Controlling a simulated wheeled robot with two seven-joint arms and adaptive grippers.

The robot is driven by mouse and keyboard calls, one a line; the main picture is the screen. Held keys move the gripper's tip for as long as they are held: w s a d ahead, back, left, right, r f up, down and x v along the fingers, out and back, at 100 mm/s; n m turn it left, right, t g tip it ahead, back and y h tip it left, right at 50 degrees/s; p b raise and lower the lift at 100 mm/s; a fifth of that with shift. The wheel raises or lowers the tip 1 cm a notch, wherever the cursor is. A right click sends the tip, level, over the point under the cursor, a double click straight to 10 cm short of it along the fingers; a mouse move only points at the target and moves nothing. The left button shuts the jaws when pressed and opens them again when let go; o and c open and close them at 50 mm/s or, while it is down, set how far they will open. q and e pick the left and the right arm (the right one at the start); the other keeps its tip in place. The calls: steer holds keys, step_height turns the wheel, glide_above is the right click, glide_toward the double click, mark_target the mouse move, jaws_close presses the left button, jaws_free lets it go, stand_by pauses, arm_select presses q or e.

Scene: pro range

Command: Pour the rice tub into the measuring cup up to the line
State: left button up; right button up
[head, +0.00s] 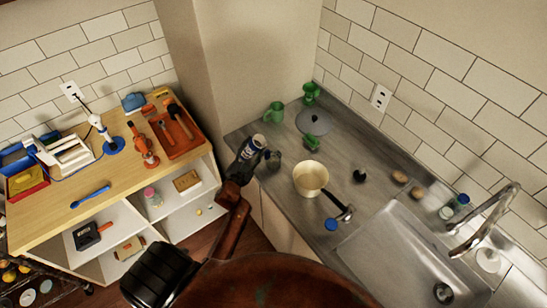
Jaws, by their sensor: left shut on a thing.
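My left gripper (256,160) is shut on a dark blue tub (249,149) with a pale label and a light round top. I take it to be the rice tub. It is tilted over the left end of the grey counter, and I cannot tell its height above it or whether its top is open. A cream, round, open vessel (311,177) stands on the counter to its right, apart from the tub. I cannot tell whether this is the measuring cup, and no line shows on it. My right gripper is not in view.
The grey counter (338,160) holds a grey lid (313,121), green cups (275,112), a blue round cap (331,224) and small jars by the sink (410,250). At left, a wooden bench (115,180) carries a red tray (180,133) and tools.

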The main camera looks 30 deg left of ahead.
arm_select(q)
steer(key=shift+d+r+m, duration=0.2)
steer(key=shift+d+m, duration=0.1)
steer(key=shift+m, duration=0.2)
steer(key=shift+w+d+r+m+b, duration=0.15)
steer(key=shift+r+m, duration=0.2)
steer(key=shift+m, duration=0.4)
steer(key=shift+s+r+m+b, duration=0.15)
steer(key=shift+r+m, duration=0.2)
steer(key=shift+m, duration=0.4)
stand_by(2.8)
steer(key=shift+w+f+m+b, duration=0.1)
steer(key=shift+f+m+b, duration=0.4)
steer(key=shift+m+b, duration=0.5)
stand_by(2.2)
